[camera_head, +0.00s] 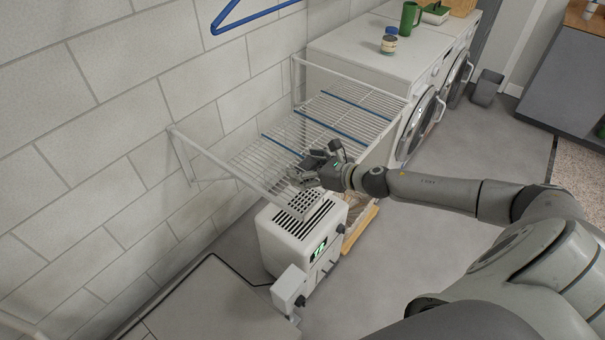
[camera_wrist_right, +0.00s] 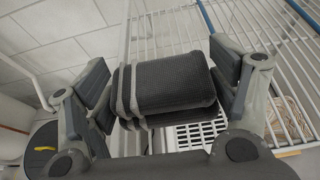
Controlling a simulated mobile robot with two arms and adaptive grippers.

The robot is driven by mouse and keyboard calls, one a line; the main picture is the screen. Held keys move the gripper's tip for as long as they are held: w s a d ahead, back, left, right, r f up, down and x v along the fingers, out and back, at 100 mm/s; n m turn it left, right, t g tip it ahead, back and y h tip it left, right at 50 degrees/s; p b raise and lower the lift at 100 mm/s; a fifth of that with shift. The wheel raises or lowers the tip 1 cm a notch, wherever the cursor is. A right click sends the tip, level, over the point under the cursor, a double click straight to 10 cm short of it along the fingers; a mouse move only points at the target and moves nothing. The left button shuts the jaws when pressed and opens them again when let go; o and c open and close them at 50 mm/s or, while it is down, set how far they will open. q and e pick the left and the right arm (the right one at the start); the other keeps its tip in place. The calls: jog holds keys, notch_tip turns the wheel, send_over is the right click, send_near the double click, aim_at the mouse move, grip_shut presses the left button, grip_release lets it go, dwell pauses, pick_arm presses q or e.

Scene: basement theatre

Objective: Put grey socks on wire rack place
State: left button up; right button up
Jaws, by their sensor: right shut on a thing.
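The grey socks (camera_wrist_right: 176,82) are a dark grey folded bundle with lighter bands, seen close in the right wrist view. My right gripper (camera_wrist_right: 163,84) is shut on them, with a finger on each side. In the head view the right gripper (camera_head: 318,170) is at the near edge of the white wire rack (camera_head: 352,106); the socks are small and hard to make out there. The rack is fixed to the wall, has blue bars across it and looks empty. It also shows behind the socks in the wrist view (camera_wrist_right: 274,55). My left gripper is not in view.
A white appliance with a slotted top (camera_head: 283,222) stands below the near end of the rack. White washing machines (camera_head: 350,47) stand beyond it, with a jar (camera_head: 389,42) and green mug (camera_head: 410,18) on top. A blue hanger (camera_head: 250,18) hangs above.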

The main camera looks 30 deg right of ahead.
jog(key=shift+w+a+f, duration=0.1)
jog(key=shift+w+f, duration=0.6)
jog(key=shift+f, duration=0.15)
notch_tip(320, 180, down, 3)
jog(key=shift+w+f, duration=0.15)
jog(key=shift+f, duration=0.2)
jog(key=o, duration=1)
jog(key=shift+c, duration=0.2)
jog(key=shift+r, duration=0.1)
jog(key=shift+r, duration=0.1)
